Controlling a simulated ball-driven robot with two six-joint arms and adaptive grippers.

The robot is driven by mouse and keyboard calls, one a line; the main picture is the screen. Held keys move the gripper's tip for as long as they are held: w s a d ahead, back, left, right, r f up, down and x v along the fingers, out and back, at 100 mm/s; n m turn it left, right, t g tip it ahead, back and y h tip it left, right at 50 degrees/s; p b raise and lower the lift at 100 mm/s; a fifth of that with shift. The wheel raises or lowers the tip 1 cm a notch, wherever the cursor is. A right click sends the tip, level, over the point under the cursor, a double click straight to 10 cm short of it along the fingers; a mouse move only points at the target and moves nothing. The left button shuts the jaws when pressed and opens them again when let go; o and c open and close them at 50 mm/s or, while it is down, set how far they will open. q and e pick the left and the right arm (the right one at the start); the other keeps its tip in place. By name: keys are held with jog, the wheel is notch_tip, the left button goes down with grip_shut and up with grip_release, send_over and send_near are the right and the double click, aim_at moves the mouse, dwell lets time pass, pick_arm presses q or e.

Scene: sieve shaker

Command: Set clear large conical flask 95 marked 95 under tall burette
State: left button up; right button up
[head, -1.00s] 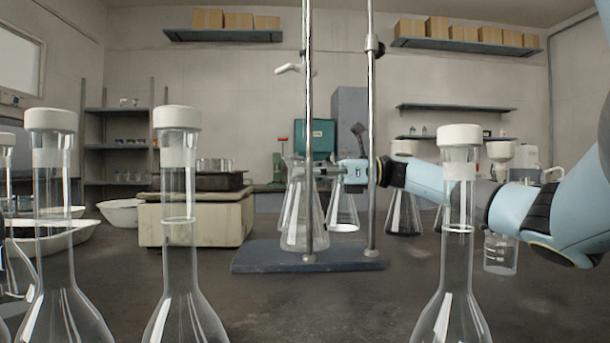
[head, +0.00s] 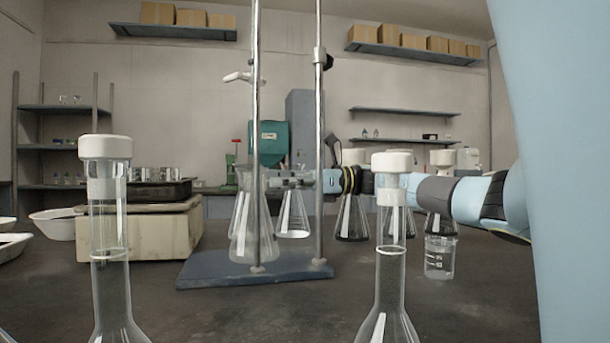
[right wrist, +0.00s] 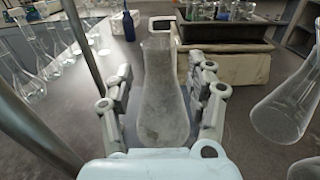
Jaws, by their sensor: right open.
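In the right wrist view the flask (right wrist: 160,100) is between the spread fingers of my right gripper (right wrist: 165,78), with small gaps on both sides. A white tap-like part (head: 238,77) sticks out beside the left rod; I cannot make out a burette tube for certain. My left gripper is out of view.
Another conical flask (head: 293,216) stands behind, to the right. White-capped flasks (head: 108,240) and (head: 390,260) stand in front. A beaker (head: 439,257) is at right, a balance-like box (head: 140,230) at left. The right wrist view shows a rod (right wrist: 84,45) close to the left finger.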

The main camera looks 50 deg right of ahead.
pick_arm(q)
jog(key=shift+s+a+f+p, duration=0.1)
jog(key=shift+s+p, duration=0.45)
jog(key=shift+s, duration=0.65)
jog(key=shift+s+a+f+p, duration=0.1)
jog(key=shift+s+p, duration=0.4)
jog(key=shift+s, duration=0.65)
pick_arm(e)
jog(key=v, duration=0.6)
jog(key=shift+s+d, duration=0.2)
